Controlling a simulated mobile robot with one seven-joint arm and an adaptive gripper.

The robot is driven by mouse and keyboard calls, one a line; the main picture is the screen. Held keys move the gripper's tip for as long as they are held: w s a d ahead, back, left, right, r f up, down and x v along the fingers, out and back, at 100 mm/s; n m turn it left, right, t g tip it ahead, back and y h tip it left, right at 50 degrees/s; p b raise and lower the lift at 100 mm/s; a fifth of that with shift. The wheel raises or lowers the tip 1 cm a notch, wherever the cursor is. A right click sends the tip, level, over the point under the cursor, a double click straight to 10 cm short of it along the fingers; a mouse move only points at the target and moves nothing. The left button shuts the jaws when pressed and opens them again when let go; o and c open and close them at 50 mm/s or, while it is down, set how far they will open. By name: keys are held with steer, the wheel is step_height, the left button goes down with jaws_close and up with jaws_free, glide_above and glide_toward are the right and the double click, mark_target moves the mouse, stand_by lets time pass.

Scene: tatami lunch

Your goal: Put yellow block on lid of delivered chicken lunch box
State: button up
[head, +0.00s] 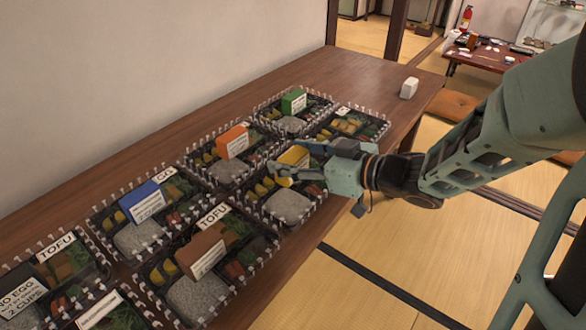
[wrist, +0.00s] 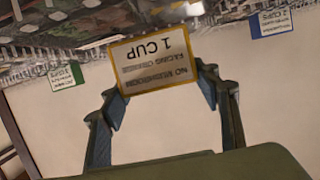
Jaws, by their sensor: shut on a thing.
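The yellow block (head: 293,157) is between the fingers of my gripper (head: 297,164), over a clear-lidded lunch box (head: 287,207) in the right row. I cannot tell if the block touches that lid. In the wrist view the yellow block (wrist: 155,60) shows a white label with yellow edges, upside down, reading "1 CUP" with smaller lines. My gripper (wrist: 163,88) has a finger on each side of it. No chicken label is readable on any box; some lid labels read "TOFU".
Several lunch boxes stand close together on the wooden table (head: 345,80). An orange block (head: 233,141), a green block (head: 294,101), a blue block (head: 143,200) and a brown block (head: 202,252) stand on other lids. A small white object (head: 409,88) is at the far right end.

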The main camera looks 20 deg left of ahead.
steer(key=shift+d+f+b, duration=0.1)
steer(key=shift+f+b, duration=0.25)
steer(key=shift+f, duration=0.7)
steer(key=shift+f, duration=0.15)
steer(key=o, duration=1.1)
steer(key=shift+d+r, duration=0.1)
steer(key=shift+r, duration=0.15)
steer(key=shift+p+v, duration=2.15)
steer(key=shift+v, duration=3.75)
